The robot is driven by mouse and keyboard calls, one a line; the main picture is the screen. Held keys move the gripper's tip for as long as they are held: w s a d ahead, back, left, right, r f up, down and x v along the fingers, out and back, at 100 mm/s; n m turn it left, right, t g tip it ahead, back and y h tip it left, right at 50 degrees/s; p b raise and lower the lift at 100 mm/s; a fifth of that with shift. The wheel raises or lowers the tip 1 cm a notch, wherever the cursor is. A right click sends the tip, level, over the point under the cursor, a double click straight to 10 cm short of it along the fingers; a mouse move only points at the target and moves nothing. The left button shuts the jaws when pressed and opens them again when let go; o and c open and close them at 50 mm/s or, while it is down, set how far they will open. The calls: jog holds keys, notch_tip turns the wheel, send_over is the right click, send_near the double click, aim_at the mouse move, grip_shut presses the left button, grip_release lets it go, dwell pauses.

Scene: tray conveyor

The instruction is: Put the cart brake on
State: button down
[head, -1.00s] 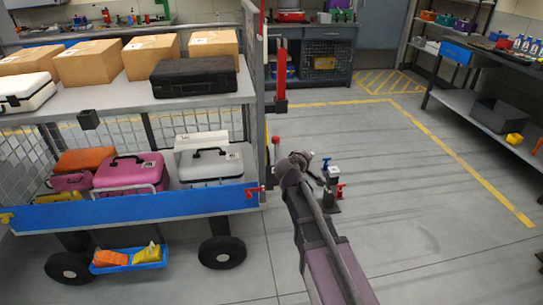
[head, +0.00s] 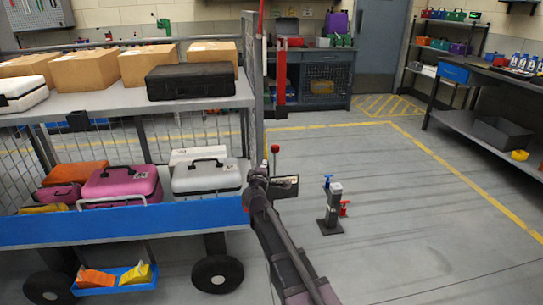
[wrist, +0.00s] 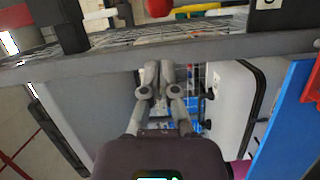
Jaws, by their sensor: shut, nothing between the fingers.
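The cart (head: 110,230) fills the left of the head view, with two loaded shelves and a blue front board. A red round knob (head: 275,149) on a thin upright rod stands by its right end; I cannot tell for sure that it is the brake. A red rounded part also shows at the top of the wrist view (wrist: 160,5). My gripper (wrist: 165,68) is shut and empty, beside the cart's right end and below a grey bar. In the head view my arm hides the cart's lower right corner. A red part (wrist: 313,85) sits on the blue board.
Cases stand on the lower shelf, including a pink case (head: 120,185) and a grey case (head: 206,177). A dark stand with blue and red handles (head: 331,210) is on the floor right of my arm. Open floor lies beyond it, up to a shelf unit (head: 490,130).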

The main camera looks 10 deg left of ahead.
jog(key=w, duration=1)
jog(key=shift+d, duration=0.2)
jog(key=shift+f, duration=0.1)
dwell(0.7)
